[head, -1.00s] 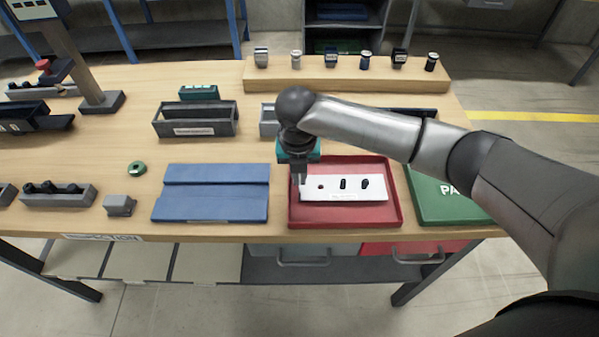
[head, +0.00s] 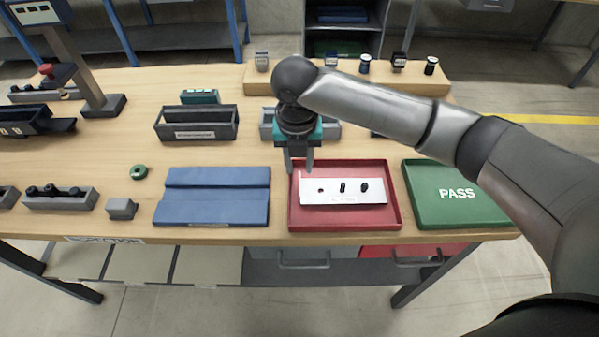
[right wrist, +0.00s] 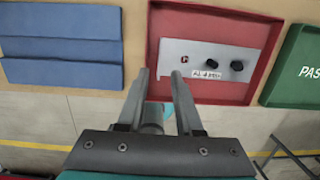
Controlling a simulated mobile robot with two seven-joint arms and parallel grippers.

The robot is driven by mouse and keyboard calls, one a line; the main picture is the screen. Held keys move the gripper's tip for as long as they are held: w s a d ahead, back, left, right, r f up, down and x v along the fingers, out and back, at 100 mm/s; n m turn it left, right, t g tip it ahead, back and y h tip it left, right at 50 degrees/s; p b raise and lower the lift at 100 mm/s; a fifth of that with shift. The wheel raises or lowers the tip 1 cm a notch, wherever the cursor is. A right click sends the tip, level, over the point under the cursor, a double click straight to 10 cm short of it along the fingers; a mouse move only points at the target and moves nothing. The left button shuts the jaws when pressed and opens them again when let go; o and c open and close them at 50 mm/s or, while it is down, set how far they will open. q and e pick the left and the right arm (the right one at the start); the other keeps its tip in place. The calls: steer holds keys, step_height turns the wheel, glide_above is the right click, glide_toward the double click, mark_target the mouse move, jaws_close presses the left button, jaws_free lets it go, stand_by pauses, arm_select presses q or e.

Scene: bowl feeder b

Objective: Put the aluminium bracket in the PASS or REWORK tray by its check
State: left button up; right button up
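The aluminium bracket (head: 333,198) is a pale flat piece lying in the red tray (head: 385,219). It has a small hole, two dark features and a small label on its front side. It also shows in the right wrist view (right wrist: 206,59). The green PASS tray (head: 480,212) stands to the right and holds nothing in its visible part. No word is readable on the red tray. My right gripper (head: 300,165) is open and empty, above the red tray's back left corner, apart from the bracket. In the right wrist view its fingers (right wrist: 160,74) are spread. My left gripper is not in view.
A blue two-level pad (head: 215,203) lies left of the red tray. A grey bin (head: 196,124), a green ring (head: 139,172) and a small grey block (head: 121,208) stand further left. A wooden riser (head: 440,86) with several small parts runs along the back.

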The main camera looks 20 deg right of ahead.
step_height(320, 180, up, 7)
steer(key=shift+s+a+f+p, duration=0.15)
steer(key=shift+s+a+p, duration=0.05)
steer(key=shift+s+p, duration=0.2)
steer(key=shift+f, duration=0.1)
